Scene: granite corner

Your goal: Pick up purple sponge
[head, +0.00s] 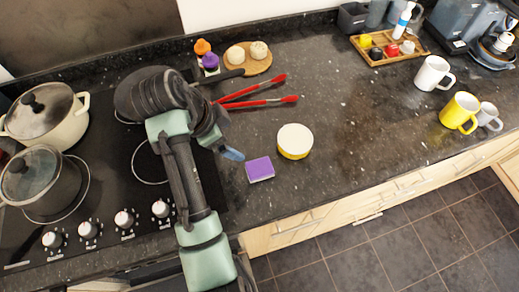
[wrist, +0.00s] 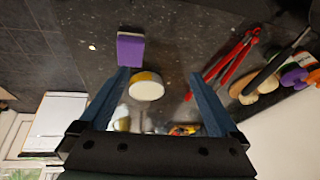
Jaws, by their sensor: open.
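The purple sponge (head: 260,169) lies flat on the dark granite counter, just right of the stove. It also shows in the wrist view (wrist: 130,49), upper left, beyond the left fingertip. My gripper (head: 232,153) is above the counter, a little left of and behind the sponge in the head view. In the wrist view my gripper (wrist: 160,75) has its two blue fingers spread wide with nothing held between them. The arm hides part of the stove and the far fingers in the head view.
A yellow and white round container (head: 294,141) stands close to the right of the sponge. Red tongs (head: 258,97) lie behind it. Pots (head: 45,112) stand on the stove at left. Mugs (head: 434,73) stand at far right. The counter's middle right is clear.

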